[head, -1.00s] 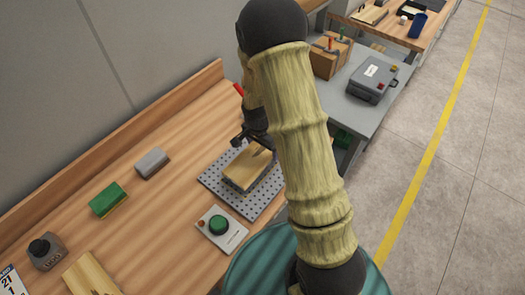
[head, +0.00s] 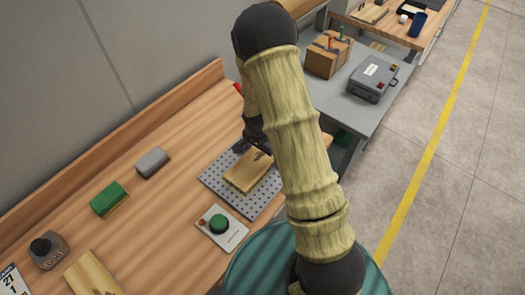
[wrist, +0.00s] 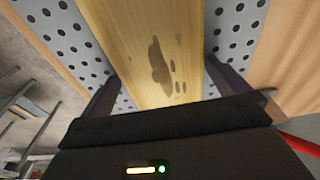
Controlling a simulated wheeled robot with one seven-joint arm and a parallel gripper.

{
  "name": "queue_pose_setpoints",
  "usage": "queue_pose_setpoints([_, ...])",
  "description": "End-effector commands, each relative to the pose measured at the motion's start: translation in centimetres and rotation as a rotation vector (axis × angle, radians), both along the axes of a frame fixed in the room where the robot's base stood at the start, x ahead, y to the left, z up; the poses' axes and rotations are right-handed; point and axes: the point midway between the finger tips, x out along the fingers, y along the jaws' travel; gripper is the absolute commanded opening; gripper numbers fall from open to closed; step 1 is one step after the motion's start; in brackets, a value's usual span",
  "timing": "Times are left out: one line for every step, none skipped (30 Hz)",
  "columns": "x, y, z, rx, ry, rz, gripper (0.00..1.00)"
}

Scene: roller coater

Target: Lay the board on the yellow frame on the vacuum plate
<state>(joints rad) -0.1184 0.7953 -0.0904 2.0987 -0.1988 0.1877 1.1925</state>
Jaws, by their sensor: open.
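The wooden board (head: 245,175) lies on the grey perforated vacuum plate (head: 215,182), with its far end partly behind my arm. My gripper (head: 257,143) is at the board's far end, and its fingers are partly hidden in the head view. In the wrist view the board (wrist: 140,40) runs between the two open fingers of my gripper (wrist: 165,92), with bare plate (wrist: 70,32) showing on both sides. The fingers stand apart from the board's edges. A dark stain marks its top. I cannot make out the yellow frame; the board may cover it.
A white panel with a green button (head: 219,224) stands in front of the plate. A green block (head: 109,200), a grey block (head: 152,162), a dark-knobbed device (head: 46,252) and another board (head: 92,275) are on the bench to the left. Bare bench lies between them.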

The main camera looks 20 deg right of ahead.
Motion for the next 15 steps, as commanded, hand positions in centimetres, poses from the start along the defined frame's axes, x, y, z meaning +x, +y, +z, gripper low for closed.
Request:
queue_pose_setpoints([0.0, 0.0, 0.2, 0.0, 0.0, 0.0, 1.0])
queue_pose_setpoints([0.0, 0.0, 0.4, 0.0, 0.0, 0.0, 1.0])
queue_pose_setpoints([0.0, 0.0, 0.5, 0.0, -0.001, -0.001, 1.0])
queue_pose_setpoints([0.0, 0.0, 0.7, 0.0, -0.001, -0.001, 1.0])
queue_pose_setpoints([0.0, 0.1, 0.9, 0.0, -0.001, 0.0, 1.0])
queue_pose_setpoints([0.0, 0.1, 1.4, 0.0, -0.004, 0.0, 1.0])
queue_pose_setpoints([0.0, 0.1, 1.7, 0.0, -0.004, 0.0, 1.0])
queue_pose_setpoints([0.0, 0.2, 2.1, 0.0, -0.003, 0.001, 1.0])
queue_pose_setpoints([0.0, 0.3, 2.6, 0.0, -0.005, 0.0, 1.0])
queue_pose_setpoints([-0.1, 0.3, 3.0, 0.001, -0.004, -0.001, 1.0])
queue_pose_setpoints([-0.2, 0.3, 3.5, 0.001, -0.004, -0.001, 1.0])
queue_pose_setpoints([-0.2, 0.4, 4.1, 0.001, -0.005, 0.0, 1.0])
queue_pose_setpoints([-0.2, 0.5, 4.6, 0.0, -0.005, 0.0, 1.0])
queue_pose_setpoints([-0.2, 0.5, 5.0, 0.001, -0.004, 0.0, 1.0])
queue_pose_setpoints([-0.3, 0.6, 5.6, 0.0, -0.005, 0.001, 1.0])
